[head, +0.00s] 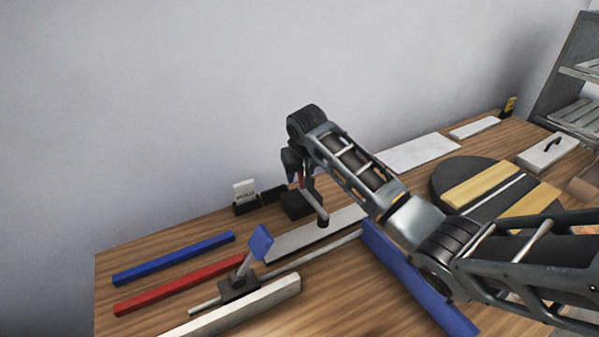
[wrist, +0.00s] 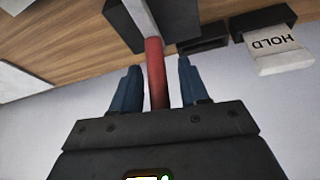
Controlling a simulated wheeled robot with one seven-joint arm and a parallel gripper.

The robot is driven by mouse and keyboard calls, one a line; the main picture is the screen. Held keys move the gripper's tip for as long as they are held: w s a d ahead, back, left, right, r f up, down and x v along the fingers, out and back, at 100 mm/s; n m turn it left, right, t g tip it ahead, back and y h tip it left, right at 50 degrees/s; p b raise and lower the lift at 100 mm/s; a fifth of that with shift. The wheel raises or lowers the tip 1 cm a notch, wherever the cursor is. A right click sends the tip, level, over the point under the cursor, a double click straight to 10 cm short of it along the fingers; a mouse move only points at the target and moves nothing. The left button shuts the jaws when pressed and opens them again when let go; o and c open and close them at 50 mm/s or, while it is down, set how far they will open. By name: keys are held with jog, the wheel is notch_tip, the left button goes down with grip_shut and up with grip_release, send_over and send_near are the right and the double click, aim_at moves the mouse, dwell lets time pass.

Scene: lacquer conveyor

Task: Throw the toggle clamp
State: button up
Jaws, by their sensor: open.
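The toggle clamp has a dark block base (head: 296,206), a grey arm reaching forward to a dark tip, and an upright red handle (wrist: 155,72). In the head view only a sliver of the handle shows, because my gripper (head: 297,168) is in front of it. In the wrist view my gripper (wrist: 158,85) is open, with a blue finger on each side of the red handle. A gap shows between the handle and each finger. The clamp's grey arm and dark base show at the top of the wrist view.
A HOLD card (wrist: 272,47) in a dark holder stands beside the clamp. A blue paddle lever (head: 260,243) on a dark block stands in front. Blue (head: 175,258) and red (head: 180,284) bars lie left. A dark round plate (head: 443,177) with yellow strips lies right.

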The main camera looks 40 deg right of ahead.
grip_shut()
dwell(0.4)
